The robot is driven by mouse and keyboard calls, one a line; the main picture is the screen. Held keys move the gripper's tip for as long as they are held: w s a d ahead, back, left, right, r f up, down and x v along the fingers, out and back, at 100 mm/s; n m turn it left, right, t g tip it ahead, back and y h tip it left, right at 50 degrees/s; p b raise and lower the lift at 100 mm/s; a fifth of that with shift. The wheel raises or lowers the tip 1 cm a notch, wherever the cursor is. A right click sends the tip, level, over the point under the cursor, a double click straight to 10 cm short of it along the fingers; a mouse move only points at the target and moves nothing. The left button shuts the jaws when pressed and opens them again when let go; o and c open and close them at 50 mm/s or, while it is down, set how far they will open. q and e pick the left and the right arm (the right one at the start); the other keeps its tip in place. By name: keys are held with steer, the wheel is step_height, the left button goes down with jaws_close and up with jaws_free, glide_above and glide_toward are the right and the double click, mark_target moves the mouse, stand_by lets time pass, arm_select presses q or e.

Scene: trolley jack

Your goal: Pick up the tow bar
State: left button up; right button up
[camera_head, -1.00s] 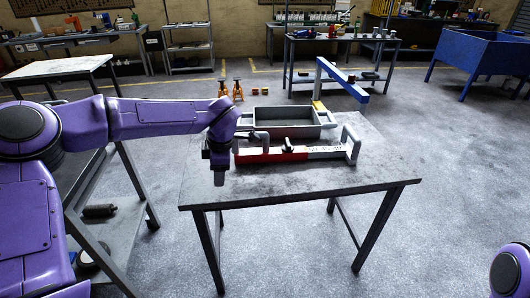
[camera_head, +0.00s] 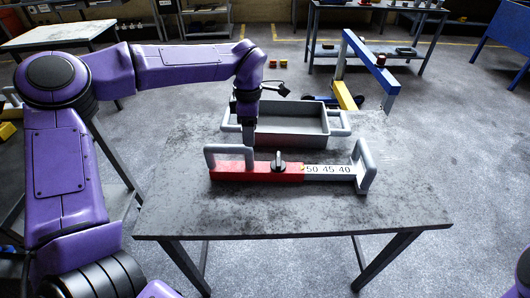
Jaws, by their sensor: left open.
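The tow bar (camera_head: 258,173) appears to be the red and pale grey bar lying across the table, with printed numbers "50 45 40" and a dark knob in its middle. My right gripper is out of view.
A grey tray (camera_head: 337,124) stands on the table (camera_head: 290,215) just behind the bar. A blue and yellow hoist (camera_head: 370,64) is on the floor beyond. The table's front part is clear.

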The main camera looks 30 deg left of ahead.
mark_target(252, 167)
arm_select(q)
steer(key=f, duration=0.1)
steer(key=s+f, duration=0.1)
steer(key=f, duration=0.1)
steer(key=s+f, duration=0.1)
steer(key=shift+a+f+p, duration=0.1)
steer(key=shift+f+p, duration=0.2)
steer(key=shift+f, duration=0.1)
steer(key=f, duration=0.3)
steer(key=w+d+f+p, duration=0.1)
steer(key=f, duration=0.1)
steer(key=shift+s+a+f, duration=0.1)
steer(key=shift+f, duration=0.05)
steer(key=shift+s, duration=0.2)
steer(key=shift+w, duration=0.1)
jaws_close()
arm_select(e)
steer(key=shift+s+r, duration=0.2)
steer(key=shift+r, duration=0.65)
